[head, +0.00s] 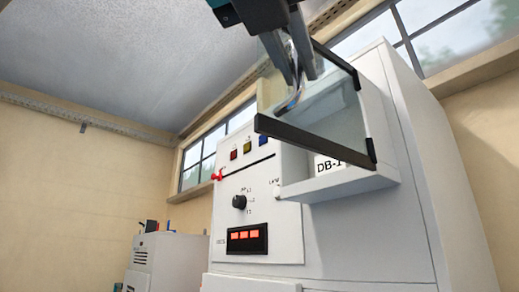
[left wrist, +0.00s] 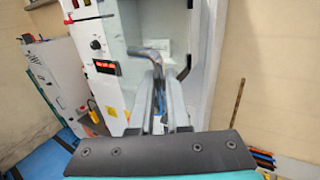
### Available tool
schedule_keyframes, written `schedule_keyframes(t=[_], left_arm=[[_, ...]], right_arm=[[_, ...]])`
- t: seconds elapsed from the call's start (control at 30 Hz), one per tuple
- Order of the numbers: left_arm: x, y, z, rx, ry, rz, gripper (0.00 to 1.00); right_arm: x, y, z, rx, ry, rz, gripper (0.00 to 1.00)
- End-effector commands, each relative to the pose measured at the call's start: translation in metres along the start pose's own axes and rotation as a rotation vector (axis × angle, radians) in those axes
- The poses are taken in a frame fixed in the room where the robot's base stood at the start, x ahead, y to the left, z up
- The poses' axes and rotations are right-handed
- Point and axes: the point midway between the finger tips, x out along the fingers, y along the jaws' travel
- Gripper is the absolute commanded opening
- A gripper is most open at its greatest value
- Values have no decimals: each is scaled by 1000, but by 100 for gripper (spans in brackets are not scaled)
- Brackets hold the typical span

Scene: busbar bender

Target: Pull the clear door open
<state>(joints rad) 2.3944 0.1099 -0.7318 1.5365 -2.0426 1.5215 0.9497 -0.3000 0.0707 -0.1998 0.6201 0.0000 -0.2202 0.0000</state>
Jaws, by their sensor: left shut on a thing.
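The clear door (head: 345,112) is a see-through pane with black edge strips, on the upper right of the white machine (head: 400,235). It stands swung out from the machine's white recess, hinged at its right side. My left gripper (head: 293,85) comes down from the top and is shut on the door's metal handle (head: 290,104) near the pane's free side. In the left wrist view, the two fingers (left wrist: 160,100) reach up to the grey handle (left wrist: 146,51). The fingers hide part of the handle. My right gripper is in neither view.
The machine's front panel has coloured buttons (head: 248,146), a black knob (head: 239,202) and a red display (head: 247,239). A smaller white cabinet (head: 150,262) stands at the lower left. Windows and plain walls lie behind.

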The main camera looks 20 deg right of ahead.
Motion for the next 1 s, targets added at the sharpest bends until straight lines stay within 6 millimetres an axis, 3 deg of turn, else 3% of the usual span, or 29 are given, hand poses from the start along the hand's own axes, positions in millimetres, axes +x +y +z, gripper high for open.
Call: schedule_keyframes(t=[0.2, 0.23, 0.33, 0.67, 0.87, 1.0], left_arm=[[0, -1, 1, 2, -2, -2, 0], [0, -1, 1, 2, -2, -2, 16], [0, 0, 1, 1, -2, -2, 27], [-4, 0, 0, 0, -2, 0, 27], [-35, 0, -1, 1, -6, -1, 27], [-70, 0, -1, 2, -7, 0, 27]], right_arm=[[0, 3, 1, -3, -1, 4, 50], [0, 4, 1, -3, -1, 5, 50], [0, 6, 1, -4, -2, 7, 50], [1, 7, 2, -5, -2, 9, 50], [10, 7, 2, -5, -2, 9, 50], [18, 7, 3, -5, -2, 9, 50]])
